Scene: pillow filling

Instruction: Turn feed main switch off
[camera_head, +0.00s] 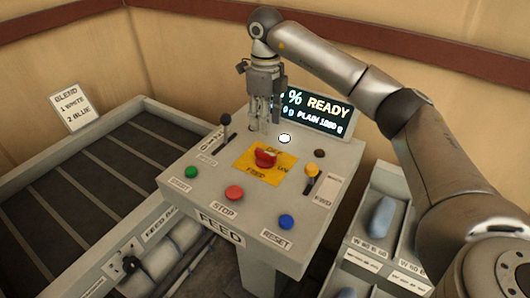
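The feed main switch is a red rotary knob (265,158) on a yellow plate (247,168) in the middle of the grey FEED panel (215,205). OFF is printed above the knob and ON to its right. Which mark the knob points at is too small to tell. My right gripper (265,126) hangs fingers down over the back part of the panel, behind the knob and apart from it. Its fingers are thin and blurred, so their gap is unclear, and nothing shows held in them. My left gripper is not in view.
Near the knob are a black lever (226,122), a yellow-based lever (311,178), green (191,172), red STOP (234,192) and blue RESET (286,222) buttons. A display (318,110) reading READY stands behind. A conveyor (75,180) lies left, bins (380,185) right.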

